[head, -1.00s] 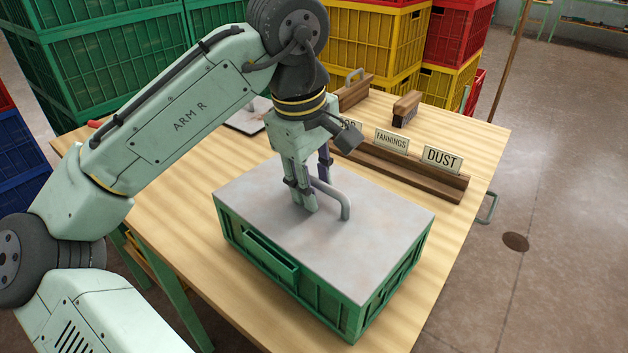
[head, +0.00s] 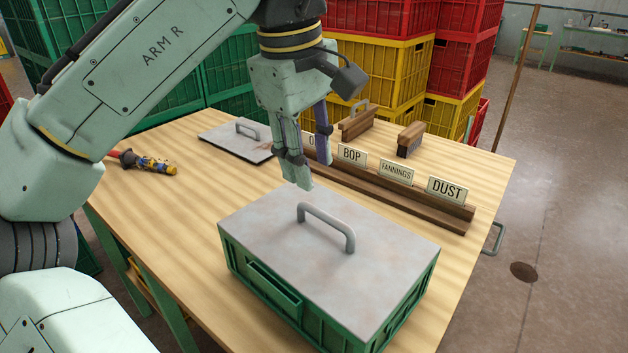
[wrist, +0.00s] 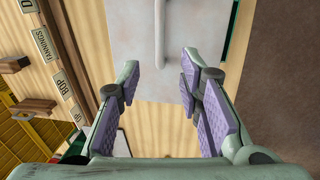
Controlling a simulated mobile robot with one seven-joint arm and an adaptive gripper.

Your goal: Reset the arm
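My gripper (head: 310,172) is open and empty, raised above the table just behind the lidded green crate in the head view. In the wrist view its purple-padded fingers (wrist: 158,95) stand apart with nothing between them. The green crate (head: 262,285) sits on the table with a grey metal lid (head: 375,258) lying on top. The lid's bent handle (head: 325,222) stands free of the fingers. The lid also shows at the top of the wrist view (wrist: 140,50).
A wooden rack (head: 425,208) holds label cards at the right. Another flat lid (head: 225,140) with a handle, a brush-like tool (head: 150,163) and wooden blocks (head: 410,138) lie on the table (head: 180,230). Stacked yellow crates (head: 375,75) and red crates stand behind.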

